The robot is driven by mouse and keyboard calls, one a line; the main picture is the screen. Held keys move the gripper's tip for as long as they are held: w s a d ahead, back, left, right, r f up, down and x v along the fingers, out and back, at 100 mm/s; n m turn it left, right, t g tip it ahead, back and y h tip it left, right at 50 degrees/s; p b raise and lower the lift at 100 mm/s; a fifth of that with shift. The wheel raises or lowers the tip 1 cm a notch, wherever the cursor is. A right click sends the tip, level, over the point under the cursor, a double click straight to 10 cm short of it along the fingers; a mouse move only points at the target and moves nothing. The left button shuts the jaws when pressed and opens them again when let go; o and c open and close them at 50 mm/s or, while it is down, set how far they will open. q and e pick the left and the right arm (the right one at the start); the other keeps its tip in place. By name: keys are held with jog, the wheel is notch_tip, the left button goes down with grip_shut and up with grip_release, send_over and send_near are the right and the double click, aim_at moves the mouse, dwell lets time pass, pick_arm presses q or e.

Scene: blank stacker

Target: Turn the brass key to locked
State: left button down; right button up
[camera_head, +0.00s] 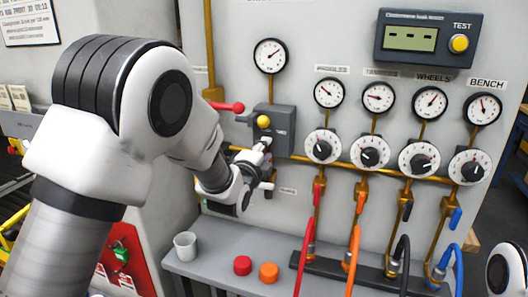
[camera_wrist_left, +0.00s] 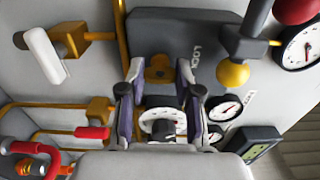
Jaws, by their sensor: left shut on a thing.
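A dark grey lock box (camera_head: 284,122) is mounted on the wall panel, and its face also shows in the left wrist view (camera_wrist_left: 205,25), with a partly visible label beginning "LOC". My left gripper (camera_head: 264,160) is at the lower part of this box. In the left wrist view its two fingers (camera_wrist_left: 158,88) stand on either side of a brass piece (camera_wrist_left: 158,72), which appears to be the brass key. The gripper is shut on it. The key itself is hidden in the head view, and its turn angle cannot be read clearly. My right gripper is out of view.
A red-handled lever (camera_head: 225,107) and a yellow knob (camera_head: 263,121) are close beside the box. Gauges and white dials (camera_head: 322,146) with brass pipes are to the right. A grey shelf (camera_head: 215,262) below holds a cup (camera_head: 185,246) and red and orange caps (camera_head: 243,265).

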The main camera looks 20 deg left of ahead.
pick_arm(q)
jog(key=c, duration=0.8)
grip_release()
jog(key=s, duration=1.2)
jog(key=shift+a, duration=0.15)
jog(key=shift+f, duration=0.15)
